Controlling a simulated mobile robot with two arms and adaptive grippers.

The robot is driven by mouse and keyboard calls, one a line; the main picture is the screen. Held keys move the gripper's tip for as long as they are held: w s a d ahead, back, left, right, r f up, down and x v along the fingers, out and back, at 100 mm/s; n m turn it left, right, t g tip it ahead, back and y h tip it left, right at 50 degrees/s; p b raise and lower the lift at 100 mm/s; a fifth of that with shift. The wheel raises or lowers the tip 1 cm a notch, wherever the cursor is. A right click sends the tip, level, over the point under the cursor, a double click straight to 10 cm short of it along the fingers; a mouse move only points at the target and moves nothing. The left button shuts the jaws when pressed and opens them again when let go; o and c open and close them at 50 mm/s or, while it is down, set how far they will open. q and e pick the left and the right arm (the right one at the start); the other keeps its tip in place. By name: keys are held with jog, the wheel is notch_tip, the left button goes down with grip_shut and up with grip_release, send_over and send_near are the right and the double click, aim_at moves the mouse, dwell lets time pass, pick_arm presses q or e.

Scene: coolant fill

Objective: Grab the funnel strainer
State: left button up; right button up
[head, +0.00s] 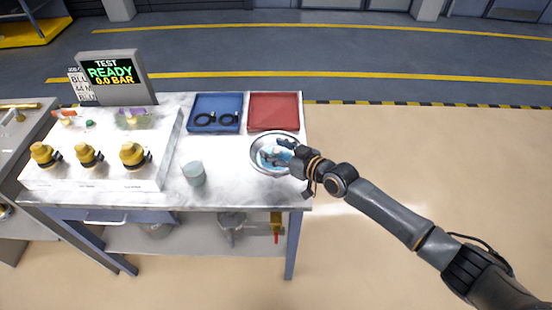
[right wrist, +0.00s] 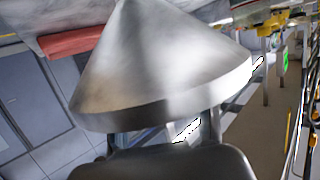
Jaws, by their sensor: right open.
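The funnel strainer (head: 256,161) is a round grey metal piece with a wide rim at the table's right front corner, with light blue showing inside it. In the right wrist view it is a large shiny cone (right wrist: 165,60) close before the camera. My right gripper (head: 283,154) reaches over its right side from the right and covers part of it. In the right wrist view the open fingers (right wrist: 163,132) stand at the cone's wide rim, their tips partly hidden by it. Contact cannot be told. My left gripper is out of view.
A grey-green cup (head: 194,174) stands left of the funnel. Behind are a blue tray (head: 216,101) with black rings and an empty red tray (head: 273,111). A white test bench (head: 100,172) with yellow-capped fittings fills the table's left. Floor right of the table is clear.

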jog(key=shift+c, duration=1.2)
grip_shut()
jog(key=shift+r, duration=0.15)
